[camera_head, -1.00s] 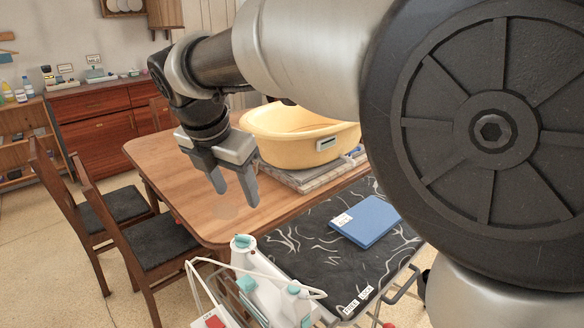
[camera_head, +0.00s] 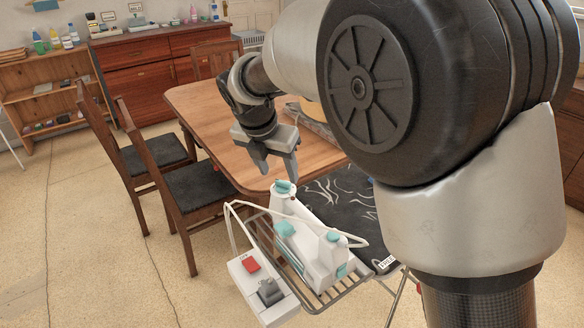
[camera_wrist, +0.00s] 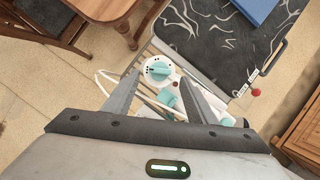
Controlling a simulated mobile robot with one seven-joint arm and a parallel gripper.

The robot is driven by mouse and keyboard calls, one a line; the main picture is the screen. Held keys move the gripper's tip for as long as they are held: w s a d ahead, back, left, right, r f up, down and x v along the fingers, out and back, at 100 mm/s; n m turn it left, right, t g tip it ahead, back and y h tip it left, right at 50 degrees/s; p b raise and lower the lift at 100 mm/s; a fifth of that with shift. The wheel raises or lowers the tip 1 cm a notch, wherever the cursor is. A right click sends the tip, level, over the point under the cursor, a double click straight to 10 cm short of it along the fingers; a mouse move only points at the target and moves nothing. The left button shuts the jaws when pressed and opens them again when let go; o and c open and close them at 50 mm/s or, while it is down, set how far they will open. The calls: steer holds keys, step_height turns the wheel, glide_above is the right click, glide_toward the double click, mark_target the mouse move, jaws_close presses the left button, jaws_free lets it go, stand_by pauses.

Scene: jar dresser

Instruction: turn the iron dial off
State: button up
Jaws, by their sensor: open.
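The iron (camera_head: 322,250) is white with teal parts and rests on the wire rack at the end of the ironing board. A teal dial (camera_head: 284,187) sits on its round white end; the wrist view shows this dial (camera_wrist: 158,71) from above, with a raised grip bar. My gripper (camera_head: 279,172) is open and empty, pointing down just above the dial end. In the wrist view, my gripper (camera_wrist: 160,79) has its fingers either side of the dial in the picture. I see no contact. The dial's setting is too small to read.
The wire rack (camera_head: 352,281) also bears a white socket box (camera_head: 264,306) with a red switch and grey plug. The ironing board (camera_head: 345,207) has a dark patterned cover. A blue flat item (camera_wrist: 254,9) lies on it. The wooden table (camera_head: 215,110) and chairs (camera_head: 196,190) stand close by.

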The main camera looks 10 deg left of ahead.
mark_target(282, 182)
steer(key=shift+x, duration=1.9)
steer(key=c, duration=1.1)
steer(key=shift+r, duration=0.1)
